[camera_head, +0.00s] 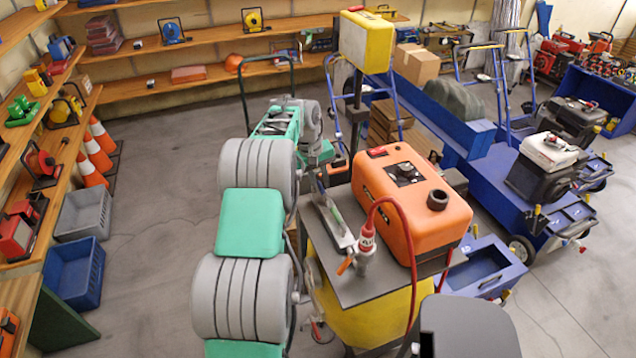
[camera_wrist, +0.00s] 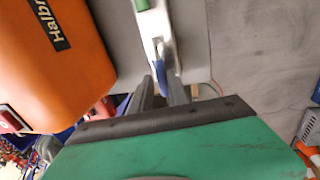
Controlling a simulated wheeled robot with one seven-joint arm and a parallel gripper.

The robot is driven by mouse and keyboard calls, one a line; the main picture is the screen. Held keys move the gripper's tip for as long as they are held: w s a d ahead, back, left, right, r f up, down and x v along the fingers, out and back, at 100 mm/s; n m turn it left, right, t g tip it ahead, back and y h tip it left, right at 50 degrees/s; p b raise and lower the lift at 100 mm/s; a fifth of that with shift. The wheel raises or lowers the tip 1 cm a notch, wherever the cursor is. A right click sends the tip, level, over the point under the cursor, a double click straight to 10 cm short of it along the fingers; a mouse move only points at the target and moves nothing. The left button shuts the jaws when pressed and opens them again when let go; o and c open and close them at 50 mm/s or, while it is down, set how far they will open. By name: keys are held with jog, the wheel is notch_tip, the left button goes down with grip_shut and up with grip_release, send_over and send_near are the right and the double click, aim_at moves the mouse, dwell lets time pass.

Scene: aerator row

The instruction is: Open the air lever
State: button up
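A grey cart (camera_head: 385,278) carries an orange machine (camera_head: 412,195), also in the wrist view (camera_wrist: 50,60). A pale metal fixture (camera_head: 333,222) lies beside the machine; in the wrist view it ends in a blue lever (camera_wrist: 160,70). A valve with a red and white collar (camera_head: 366,240) and an orange handle (camera_head: 345,267) stands at the cart's near edge, joined to a red hose. I cannot tell which is the air lever. My gripper (camera_wrist: 161,84) has its fingers apart, the blue lever's tip showing between or just beyond them. Contact cannot be told.
A yellow box on a post (camera_head: 366,40) rises behind the machine. The red hose (camera_head: 412,235) loops over the machine's near side. A blue trailer (camera_head: 490,170) stands to the right. Shelves and orange cones (camera_head: 100,140) line the left. The floor between is clear.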

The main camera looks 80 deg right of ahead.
jog(key=shift+o, duration=1.4)
jog(key=shift+s, duration=0.2)
jog(key=shift+o, duration=0.5)
jog(key=shift+w, duration=0.25)
notch_tip(320, 180, up, 8)
jog(key=w, duration=0.1)
jog(key=shift+w+a+f, duration=0.15)
jog(key=shift+a, duration=0.25)
jog(key=shift+w, duration=0.1)
